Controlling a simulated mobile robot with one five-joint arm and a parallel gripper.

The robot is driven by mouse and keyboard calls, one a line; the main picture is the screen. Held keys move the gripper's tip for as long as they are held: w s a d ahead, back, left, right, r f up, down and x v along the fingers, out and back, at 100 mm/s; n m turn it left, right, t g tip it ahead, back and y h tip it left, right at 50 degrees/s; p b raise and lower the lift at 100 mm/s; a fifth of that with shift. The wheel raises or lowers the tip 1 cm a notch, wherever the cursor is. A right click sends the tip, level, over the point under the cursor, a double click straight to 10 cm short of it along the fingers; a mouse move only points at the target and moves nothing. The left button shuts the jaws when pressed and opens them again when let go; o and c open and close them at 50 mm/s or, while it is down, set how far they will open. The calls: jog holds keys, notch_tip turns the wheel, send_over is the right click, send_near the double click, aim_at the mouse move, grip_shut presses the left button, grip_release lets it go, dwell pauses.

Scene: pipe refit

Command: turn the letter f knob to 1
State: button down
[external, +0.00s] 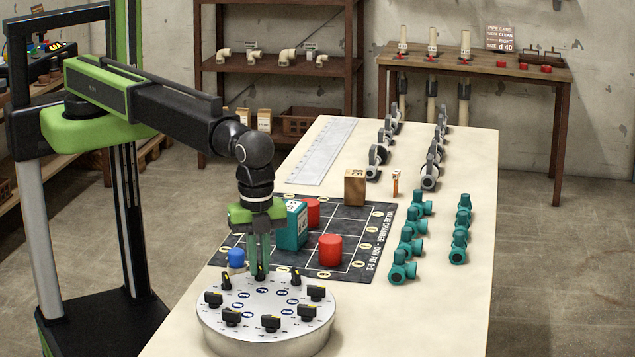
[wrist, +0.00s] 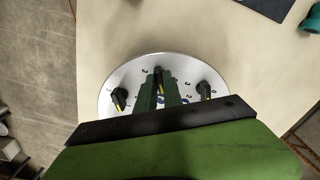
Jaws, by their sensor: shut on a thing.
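A round silver dial plate (external: 264,313) stands on the near end of the table, with several black knobs with yellow marks around its top. My gripper (external: 259,262) points straight down at its far edge, its green fingers shut on one black knob (external: 260,272). In the wrist view this knob (wrist: 158,77) shows between the fingertips, its yellow mark visible. Two other knobs, one on the left (wrist: 119,97) and one on the right (wrist: 203,89), show beside it. The letters are too small to read, so I cannot tell which knob is f. The plate's near part is hidden in the wrist view.
A blue knobbed piece (external: 236,259) stands just behind the plate. A dark grid mat (external: 346,222) holds red cylinders (external: 330,249) and a teal box (external: 291,226). Several teal valves (external: 403,266) stand at the right. The table's right front is clear.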

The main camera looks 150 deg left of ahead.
aim_at(259, 266)
dwell(0.4)
jog(key=c, duration=1.5)
grip_release()
notch_tip(259, 266, up, 18)
jog(key=p, duration=1.7)
jog(key=shift+f, duration=0.25)
jog(key=shift+f, duration=0.15)
